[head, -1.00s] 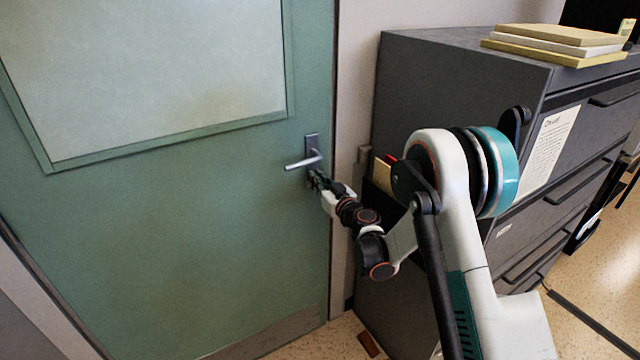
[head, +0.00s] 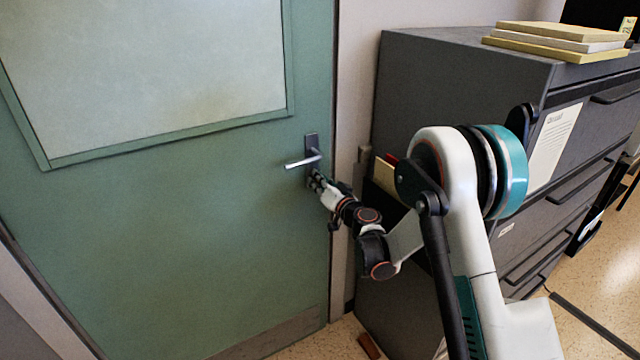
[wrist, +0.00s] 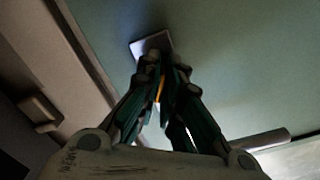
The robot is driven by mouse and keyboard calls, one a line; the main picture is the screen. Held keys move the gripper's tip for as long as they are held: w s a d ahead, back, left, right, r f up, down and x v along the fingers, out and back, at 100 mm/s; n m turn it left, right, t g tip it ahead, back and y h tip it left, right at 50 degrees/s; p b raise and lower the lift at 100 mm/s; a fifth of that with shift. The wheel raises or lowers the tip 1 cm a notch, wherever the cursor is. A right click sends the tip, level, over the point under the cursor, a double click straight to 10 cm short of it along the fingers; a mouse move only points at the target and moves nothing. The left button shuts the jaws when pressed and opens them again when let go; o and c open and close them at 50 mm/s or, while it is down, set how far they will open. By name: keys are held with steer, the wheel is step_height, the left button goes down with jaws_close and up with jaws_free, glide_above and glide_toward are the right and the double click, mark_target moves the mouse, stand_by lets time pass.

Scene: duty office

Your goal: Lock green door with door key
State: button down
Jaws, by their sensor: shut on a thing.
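The green door (head: 180,230) stands closed in its frame, with a pale panel in its upper part. Its silver lever handle (head: 303,161) sits on a dark plate near the right edge. My gripper (head: 314,178) is just below the lever, against or very close to the lock area. In the wrist view my gripper (wrist: 163,68) has its fingertips together at a pale metal lock plate (wrist: 152,43). A small orange-yellow piece, likely the door key (wrist: 159,90), shows between the fingers. The key's tip and the keyhole are hidden, so I cannot tell how deep it sits.
A dark grey filing cabinet (head: 450,90) stands close to the right of the door, beside my arm. Stacked books (head: 555,42) lie on top and a paper notice (head: 553,145) is on its front. The door frame (wrist: 95,60) runs left of the lock in the wrist view.

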steer(key=m, duration=0.6)
steer(key=c, duration=1.7)
jaws_free()
steer(key=shift+v, duration=4.55)
